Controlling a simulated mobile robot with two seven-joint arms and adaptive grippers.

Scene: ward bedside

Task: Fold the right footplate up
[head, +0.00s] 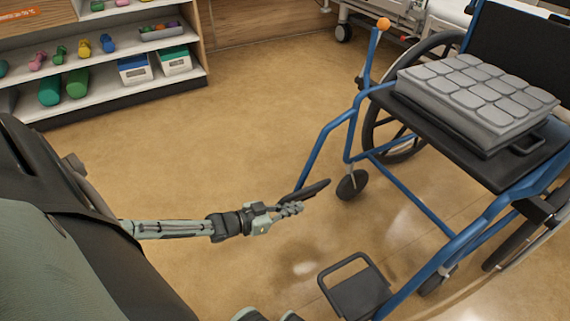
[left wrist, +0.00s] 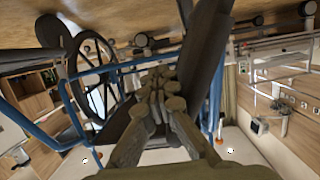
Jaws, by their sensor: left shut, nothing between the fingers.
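The wheelchair (head: 400,188) has a blue frame and stands at the right in the head view. Its footplate on the far front tube, the right footplate (head: 313,189), shows as a thin dark slab seen nearly edge-on, tilted away from flat. The other footplate (head: 358,294) lies about flat near the bottom, with a loop on its edge. My left gripper (head: 291,209) is shut and empty, right beside the lower side of the right footplate; I cannot tell whether they touch. In the left wrist view its fingers (left wrist: 160,100) come together before a dark slab.
A grey segmented cushion (head: 480,95) lies on the wheelchair seat. A small front wheel (head: 352,185) stands behind the right footplate. A shelf (head: 125,88) with dumbbells and boxes stands at the upper left. The floor between is clear.

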